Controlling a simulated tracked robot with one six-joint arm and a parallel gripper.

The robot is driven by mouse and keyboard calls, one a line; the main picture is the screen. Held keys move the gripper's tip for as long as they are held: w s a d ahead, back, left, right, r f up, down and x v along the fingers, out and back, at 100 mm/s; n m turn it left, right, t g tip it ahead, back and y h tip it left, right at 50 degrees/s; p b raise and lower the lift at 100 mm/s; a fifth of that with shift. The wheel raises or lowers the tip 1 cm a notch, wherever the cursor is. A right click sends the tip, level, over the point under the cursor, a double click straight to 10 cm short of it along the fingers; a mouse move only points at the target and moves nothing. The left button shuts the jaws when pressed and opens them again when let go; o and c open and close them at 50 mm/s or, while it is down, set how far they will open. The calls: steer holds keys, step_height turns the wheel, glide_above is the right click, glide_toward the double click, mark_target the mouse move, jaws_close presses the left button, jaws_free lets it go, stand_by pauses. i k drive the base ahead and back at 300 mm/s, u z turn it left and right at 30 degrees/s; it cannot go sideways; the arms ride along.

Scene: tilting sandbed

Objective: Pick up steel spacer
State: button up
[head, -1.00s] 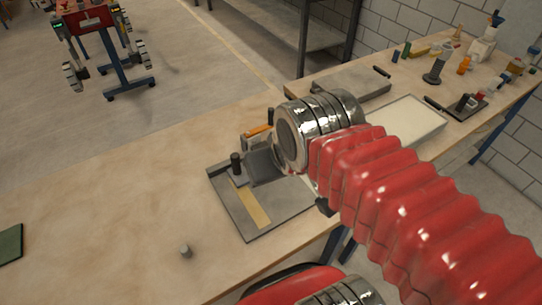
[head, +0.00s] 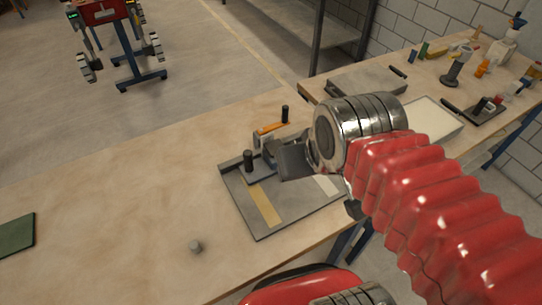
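A small grey cylinder that looks like the steel spacer (head: 196,247) stands on the wooden bench (head: 110,210), left of the front middle. My gripper (head: 272,158) is at the end of my red-sleeved arm, over or beside a grey plate fixture (head: 241,208). It is well to the upper right of the spacer and apart from it. The fingers are partly hidden by my wrist and blend with the fixture's parts, so I cannot tell whether they are open or shut.
The fixture has a black knob (head: 248,160) and a tan strip (head: 262,204). An orange-handled tool (head: 271,128) lies behind it. A green mat (head: 17,235) is at the left edge. A white tray (head: 425,122) and several tools stand farther right. The bench between mat and spacer is clear.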

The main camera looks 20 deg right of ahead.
mark_target(195, 246)
steer(key=z, duration=0.05)
steer(key=k, duration=0.5)
steer(key=u, duration=1.1)
steer(key=i, duration=0.45)
steer(key=z, duration=0.05)
